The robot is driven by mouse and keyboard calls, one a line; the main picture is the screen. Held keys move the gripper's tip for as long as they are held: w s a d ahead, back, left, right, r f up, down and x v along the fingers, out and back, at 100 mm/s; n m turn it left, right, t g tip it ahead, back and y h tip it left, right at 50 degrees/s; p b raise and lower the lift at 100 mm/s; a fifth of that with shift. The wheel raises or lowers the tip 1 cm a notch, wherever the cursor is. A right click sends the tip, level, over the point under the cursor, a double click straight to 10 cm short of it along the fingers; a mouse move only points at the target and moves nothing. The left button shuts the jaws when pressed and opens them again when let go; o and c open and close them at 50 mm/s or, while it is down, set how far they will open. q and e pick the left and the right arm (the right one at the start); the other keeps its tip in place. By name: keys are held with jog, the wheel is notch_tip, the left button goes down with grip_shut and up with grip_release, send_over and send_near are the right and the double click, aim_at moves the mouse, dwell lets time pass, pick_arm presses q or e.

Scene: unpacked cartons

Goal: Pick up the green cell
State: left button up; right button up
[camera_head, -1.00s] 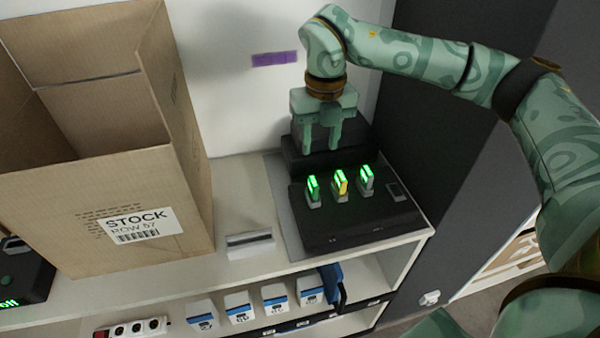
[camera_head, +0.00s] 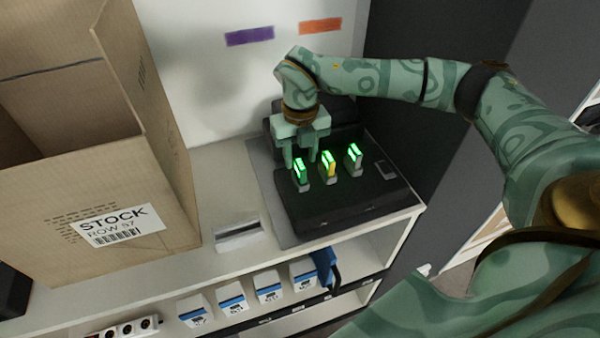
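The green cell (camera_head: 300,173) stands upright at the left end of a row of three cells in a black charger (camera_head: 335,207) on the shelf top. Its top glows green. The yellow cell (camera_head: 329,171) stands in the middle and a grey cell (camera_head: 354,160) at the right, both with glowing green tops. My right gripper (camera_head: 300,163) is open and points down, just behind and above the green cell. Its two fingers appear to either side of the cell's top; I cannot tell whether they touch it. My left gripper is not in view.
A large open cardboard carton (camera_head: 180,190) stands on the shelf to the left. White blue-striped boxes (camera_head: 231,298) and a power strip (camera_head: 125,328) sit on the lower shelf. A dark panel (camera_head: 430,140) rises at right.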

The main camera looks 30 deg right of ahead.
aim_at(300, 164)
notch_tip(300, 164, down, 4)
jog(key=shift+f, duration=0.1)
grip_shut()
jog(key=shift+w+r, duration=0.1)
jog(key=shift+r, duration=0.6)
jog(key=s+a+r+p, duration=0.1)
jog(key=s+a+r, duration=0.6)
jog(key=a+r, duration=0.5)
jog(key=shift+f, duration=0.15)
